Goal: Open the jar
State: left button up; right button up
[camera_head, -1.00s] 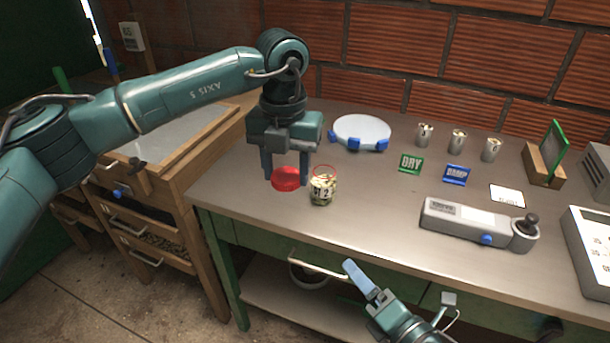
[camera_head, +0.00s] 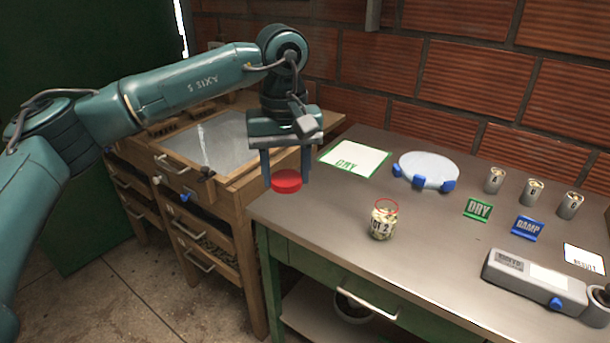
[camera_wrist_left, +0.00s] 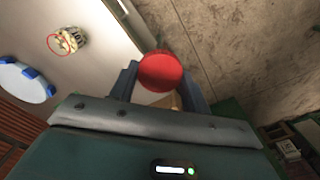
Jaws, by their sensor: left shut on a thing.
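The jar (camera_head: 383,224) stands upright on the table, filled with pale pieces and marked with a label ending in "2". Its mouth has a thin red rim and no lid on it. The jar also shows in the left wrist view (camera_wrist_left: 72,40). My left gripper (camera_head: 287,178) is shut on the red lid (camera_head: 286,181), held above the table's left edge, left of the jar and apart from it. The lid also shows between the fingers in the left wrist view (camera_wrist_left: 161,72). My right gripper is not in view.
On the table (camera_head: 330,215) are a white disc with blue knobs (camera_head: 428,167), a "DRY" sheet (camera_head: 354,159), green (camera_head: 478,209) and blue (camera_head: 527,228) signs, several small cups and a grey meter (camera_head: 535,282). A wooden drawer cabinet (camera_head: 205,215) stands at left. Table space around the jar is clear.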

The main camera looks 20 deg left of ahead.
aim_at(384, 215)
jog(key=z, duration=0.7)
jog(key=i+j+z, duration=0.1)
jog(key=z, duration=0.4)
jog(key=i+j+z, duration=0.1)
jog(key=z, duration=0.35)
jog(key=i+j, duration=0.1)
jog(key=j, duration=0.2)
jog(key=i+j, duration=0.1)
jog(key=j, duration=0.15)
jog(key=i+j, duration=0.1)
jog(key=j, duration=0.2)
